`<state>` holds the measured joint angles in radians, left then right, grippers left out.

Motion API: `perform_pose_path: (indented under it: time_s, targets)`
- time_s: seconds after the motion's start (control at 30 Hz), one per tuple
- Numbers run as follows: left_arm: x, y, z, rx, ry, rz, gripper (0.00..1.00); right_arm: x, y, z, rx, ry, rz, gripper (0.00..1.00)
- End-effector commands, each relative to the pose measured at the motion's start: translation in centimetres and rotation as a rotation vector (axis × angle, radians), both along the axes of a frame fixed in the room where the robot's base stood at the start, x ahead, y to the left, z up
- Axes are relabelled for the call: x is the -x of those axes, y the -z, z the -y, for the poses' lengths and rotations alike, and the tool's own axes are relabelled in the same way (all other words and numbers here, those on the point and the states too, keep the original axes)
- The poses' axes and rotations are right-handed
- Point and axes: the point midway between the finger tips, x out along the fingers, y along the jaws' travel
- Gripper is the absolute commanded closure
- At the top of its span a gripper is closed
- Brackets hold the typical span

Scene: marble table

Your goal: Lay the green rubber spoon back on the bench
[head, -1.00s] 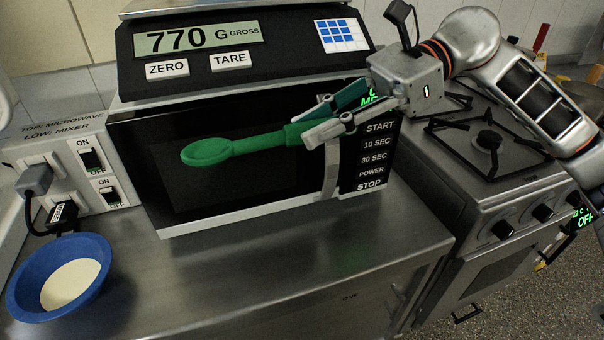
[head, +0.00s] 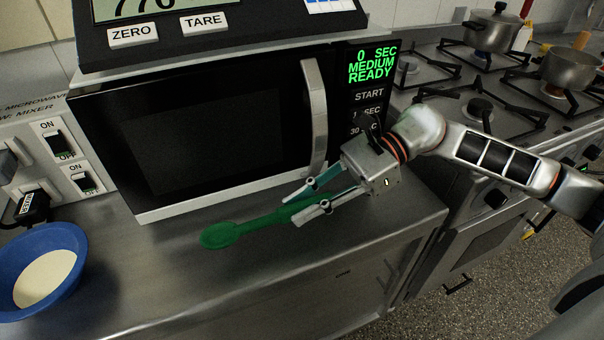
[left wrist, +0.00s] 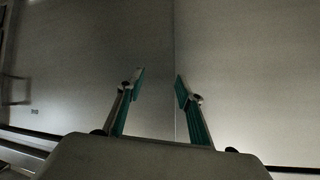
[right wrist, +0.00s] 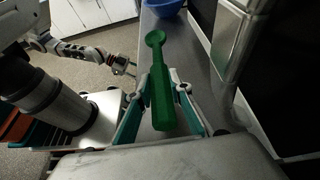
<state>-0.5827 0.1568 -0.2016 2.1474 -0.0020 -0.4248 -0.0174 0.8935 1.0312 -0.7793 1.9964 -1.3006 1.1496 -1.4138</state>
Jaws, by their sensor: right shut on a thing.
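The green spoon (head: 222,235) is low over the steel bench (head: 300,275) in front of the microwave, its bowl pointing left. I cannot tell whether it touches the bench. My right gripper (head: 313,197) is shut on its handle; in the right wrist view the handle (right wrist: 160,100) lies between the fingers, with the bowl (right wrist: 156,40) pointing away.
The microwave (head: 205,120) stands behind the spoon, with a scale (head: 220,35) on top. A blue bowl (head: 68,278) with pale contents sits at the left. A stove (head: 480,105) with pots is at the right. The bench front is clear.

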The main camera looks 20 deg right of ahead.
Motion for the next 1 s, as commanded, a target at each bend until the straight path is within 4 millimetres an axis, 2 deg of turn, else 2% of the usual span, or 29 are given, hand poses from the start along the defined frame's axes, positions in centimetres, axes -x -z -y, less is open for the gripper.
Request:
perform_pose_path:
  time_s: [0.03,0.1,0.3,0.87,0.9,0.93,1.0]
  targets:
    - [0.2,0.4,0.0,0.0,0.002,-0.007,0.64,0.0,1.5,0.0,-0.001,0.0,-0.007,1.0]
    - [0.3,0.5,0.1,0.0,0.003,-0.008,0.64,0.0,2.8,0.0,-0.002,0.0,-0.006,1.0]
    - [0.2,0.2,0.3,0.004,0.004,-0.002,0.64,0.0,5.1,0.0,-0.001,0.0,-0.002,1.0]
    - [0.2,0.5,0.3,0.006,0.002,-0.006,0.64,0.0,6.0,0.0,-0.001,-0.001,-0.001,1.0]
    - [0.1,0.3,0.3,0.007,0.002,-0.003,0.64,0.0,5.9,0.0,0.0,0.0,0.0,0.72]
    - [0.1,0.2,0.3,0.007,0.001,-0.002,0.64,0.0,5.9,0.0,0.0,0.0,0.001,0.65]
    - [0.0,0.1,0.3,0.008,0.0,0.001,0.64,0.0,5.8,0.0,0.0,0.0,0.001,0.63]
